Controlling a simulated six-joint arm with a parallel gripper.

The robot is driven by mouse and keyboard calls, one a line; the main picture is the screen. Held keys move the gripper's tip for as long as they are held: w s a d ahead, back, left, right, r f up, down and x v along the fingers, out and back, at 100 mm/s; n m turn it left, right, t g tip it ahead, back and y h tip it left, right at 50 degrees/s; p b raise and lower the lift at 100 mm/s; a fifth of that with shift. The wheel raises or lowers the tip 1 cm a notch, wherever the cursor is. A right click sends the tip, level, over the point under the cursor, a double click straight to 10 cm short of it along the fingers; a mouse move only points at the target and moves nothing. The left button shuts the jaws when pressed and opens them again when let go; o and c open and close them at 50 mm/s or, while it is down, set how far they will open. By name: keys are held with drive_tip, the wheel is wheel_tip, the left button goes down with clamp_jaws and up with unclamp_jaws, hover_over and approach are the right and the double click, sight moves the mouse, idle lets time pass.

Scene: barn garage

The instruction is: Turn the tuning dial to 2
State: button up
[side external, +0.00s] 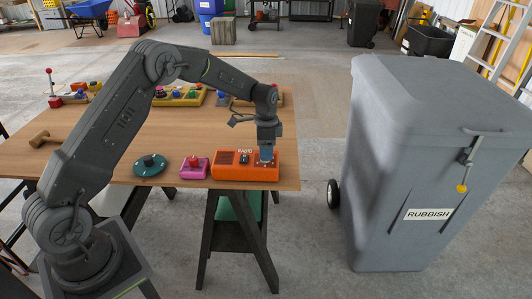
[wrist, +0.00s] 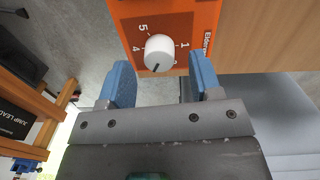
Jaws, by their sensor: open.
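The orange radio (side external: 228,172) sits at the front edge of the wooden table, with my gripper (side external: 267,156) pointing down over its right end. In the wrist view, the white tuning dial (wrist: 159,48) on the orange panel (wrist: 122,10) has a dark pointer line aimed toward the bottom, slightly left. The printed numbers 5, 4 and 1 show around it; other numbers are not readable. My gripper (wrist: 160,66) is open, its blue fingers on either side of the dial's lower part, with gaps visible. The side view hides the dial behind the fingers.
A pink box with a red button (side external: 193,168) and a teal disc with a knob (side external: 150,165) stand left of the radio. A wooden mallet (side external: 46,139) lies farther left. A grey rubbish bin (side external: 415,160) stands right of the table (side external: 120,130).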

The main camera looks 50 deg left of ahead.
drive_tip(key=shift+f, duration=0.9)
drive_tip(key=c, duration=0.9)
